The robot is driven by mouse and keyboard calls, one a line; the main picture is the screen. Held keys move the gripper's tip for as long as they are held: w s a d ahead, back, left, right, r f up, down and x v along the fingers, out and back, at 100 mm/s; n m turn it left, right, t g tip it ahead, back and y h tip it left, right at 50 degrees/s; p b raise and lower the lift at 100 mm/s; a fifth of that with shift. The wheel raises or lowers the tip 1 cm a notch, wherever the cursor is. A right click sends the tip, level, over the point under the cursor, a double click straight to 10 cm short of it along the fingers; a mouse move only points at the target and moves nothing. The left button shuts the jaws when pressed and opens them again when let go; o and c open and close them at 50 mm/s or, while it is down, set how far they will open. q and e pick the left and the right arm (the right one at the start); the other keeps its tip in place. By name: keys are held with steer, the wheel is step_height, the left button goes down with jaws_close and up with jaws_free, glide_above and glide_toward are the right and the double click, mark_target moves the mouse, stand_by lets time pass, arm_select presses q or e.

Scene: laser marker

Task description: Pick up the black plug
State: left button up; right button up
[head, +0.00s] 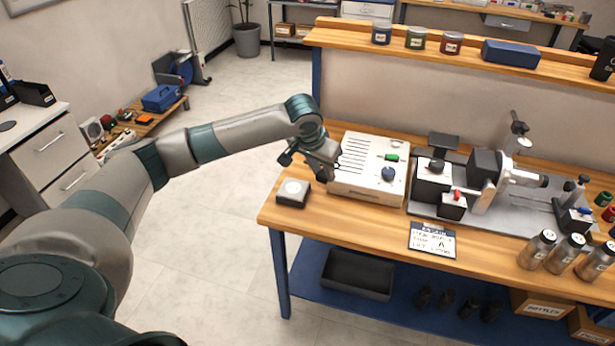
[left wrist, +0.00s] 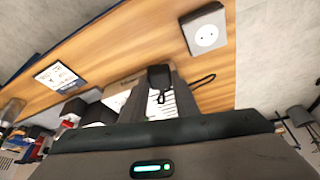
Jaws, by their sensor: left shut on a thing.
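The black plug (left wrist: 159,76) sits between the fingertips of my left gripper (left wrist: 161,92) in the left wrist view, with a thin black cable (left wrist: 204,82) looping off to the right. The gripper is shut on it. In the head view my left gripper (head: 324,172) is at the left end of the cream power unit (head: 367,183), and I cannot make out the plug apart from it there. A small square socket box (head: 293,192) lies on the bench just left of the gripper; its round socket face shows in the left wrist view (left wrist: 206,32). My right gripper is not in view.
The laser rig (head: 480,195) stands on a grey plate right of the unit. A label card (head: 432,240) lies at the bench's front, and several bottles (head: 565,252) stand at the right. A raised shelf (head: 450,60) runs behind. The wood around the socket box is clear.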

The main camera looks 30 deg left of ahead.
arm_select(q)
steer(key=d+r, duration=0.1)
steer(key=d, duration=0.1)
steer(key=shift+d+r, duration=0.35)
steer(key=shift+f, duration=0.15)
step_height(320, 180, down, 6)
steer(key=shift+b, duration=0.35)
stand_by(1.1)
steer(key=shift+f, duration=0.1)
steer(key=shift+a, duration=0.15)
steer(key=shift+w+a+p, duration=0.2)
steer(key=shift+a+p, duration=1.45)
steer(key=shift+a, duration=4.95)
